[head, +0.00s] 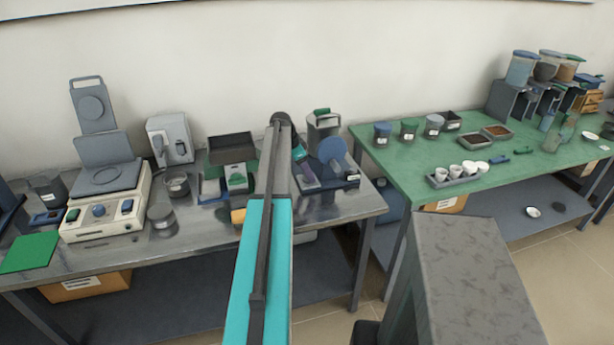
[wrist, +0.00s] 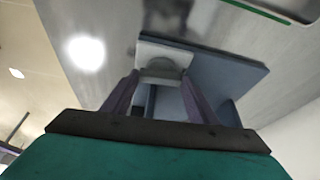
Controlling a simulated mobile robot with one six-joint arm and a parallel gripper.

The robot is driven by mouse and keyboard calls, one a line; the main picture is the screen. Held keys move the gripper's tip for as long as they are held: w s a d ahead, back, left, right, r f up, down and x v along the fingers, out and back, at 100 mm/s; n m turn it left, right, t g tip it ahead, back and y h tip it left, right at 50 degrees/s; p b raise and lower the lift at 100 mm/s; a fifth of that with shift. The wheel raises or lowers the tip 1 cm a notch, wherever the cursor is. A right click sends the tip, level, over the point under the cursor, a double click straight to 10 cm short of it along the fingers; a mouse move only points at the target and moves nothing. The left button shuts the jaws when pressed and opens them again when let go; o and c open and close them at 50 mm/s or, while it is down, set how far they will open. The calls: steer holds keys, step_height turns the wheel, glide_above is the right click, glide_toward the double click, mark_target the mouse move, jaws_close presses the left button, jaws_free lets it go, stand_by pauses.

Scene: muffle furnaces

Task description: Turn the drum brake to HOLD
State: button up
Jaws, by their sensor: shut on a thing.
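My gripper (wrist: 158,84) is shut on a pale grey knob-like part (wrist: 164,52) in the wrist view, which I take to be the drum brake. This part sits against a blue-grey plate (wrist: 228,75), with a finger on each side. Its HOLD marking is not readable. In the head view my gripper (head: 309,182) is partly hidden behind my arm, low at the left of a stand with a blue disc (head: 332,150). That stand has a dark base (head: 345,181) on the steel bench. The brake itself cannot be made out in the head view.
The steel bench (head: 205,240) also holds a cream hotplate-like unit (head: 104,205), a dark tray (head: 230,146) and a green-topped container (head: 323,124). To the right, a green table (head: 400,170) carries jars, trays and a rack of small cups (head: 455,178).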

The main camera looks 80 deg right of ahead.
steer(key=shift+m, duration=0.6)
steer(key=o, duration=1)
steer(key=shift+o, duration=0.2)
steer(key=shift+w+r+b, duration=0.1)
steer(key=shift+r+b, duration=0.1)
steer(key=shift+b, duration=0.1)
steer(key=b+v, duration=0.3)
steer(key=v, duration=1)
steer(key=shift+d+r, duration=0.15)
steer(key=shift+r, duration=0.05)
steer(key=shift+w, duration=0.15)
